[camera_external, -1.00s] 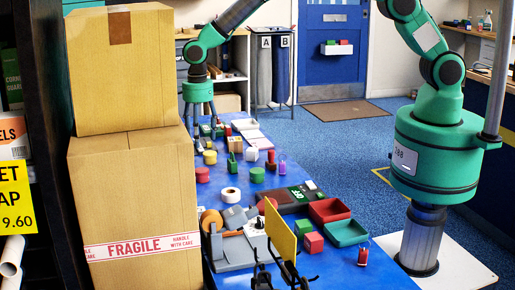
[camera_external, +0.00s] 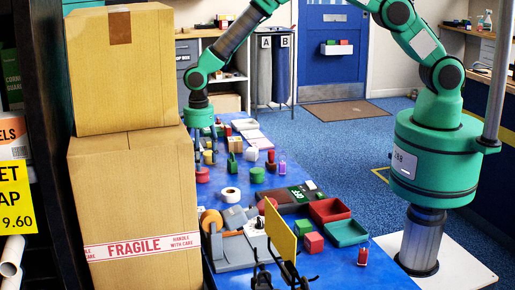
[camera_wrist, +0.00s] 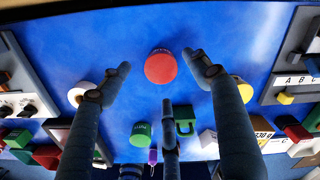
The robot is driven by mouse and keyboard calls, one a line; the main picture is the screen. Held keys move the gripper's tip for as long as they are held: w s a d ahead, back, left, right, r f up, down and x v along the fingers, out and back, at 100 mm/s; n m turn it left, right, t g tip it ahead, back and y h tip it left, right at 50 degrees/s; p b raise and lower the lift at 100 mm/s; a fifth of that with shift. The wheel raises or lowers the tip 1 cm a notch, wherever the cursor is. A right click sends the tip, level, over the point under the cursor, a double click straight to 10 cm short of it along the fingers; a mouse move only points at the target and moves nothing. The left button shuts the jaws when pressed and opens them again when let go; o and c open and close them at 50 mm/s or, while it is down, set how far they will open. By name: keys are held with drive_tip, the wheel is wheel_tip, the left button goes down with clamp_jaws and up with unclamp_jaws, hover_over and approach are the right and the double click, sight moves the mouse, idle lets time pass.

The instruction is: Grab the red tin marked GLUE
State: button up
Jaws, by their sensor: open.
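A round red tin (camera_wrist: 160,67) stands on the blue table, its top facing the wrist camera; the dark marks near its edge are too small to read. What looks like the same tin (camera_external: 203,175) shows in the external view on the near side of my gripper. My gripper (camera_wrist: 160,76) is open and empty, its fingers spread to the left, right and below the tin in the wrist view, with visible gaps. In the external view, my gripper (camera_external: 198,147) points down above the table, its fingertips partly lost among small objects.
A green tin (camera_wrist: 141,134), a white roll (camera_wrist: 78,95) and a yellow round object (camera_wrist: 245,92) stand around the fingers. A green block (camera_wrist: 184,122) is close to the lower finger. Stacked cartons (camera_external: 135,210) rise left of the table. Bare blue table lies above the tin in the wrist view.

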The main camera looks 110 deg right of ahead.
drive_tip(key=shift+f+b, duration=0.8)
drive_tip(key=shift+f, duration=1.85)
drive_tip(key=c, duration=1.3)
drive_tip(key=shift+r, duration=0.1)
drive_tip(key=shift+c, duration=0.2)
drive_tip(key=shift+r+p, duration=1.1)
drive_tip(key=shift+r, duration=3.85)
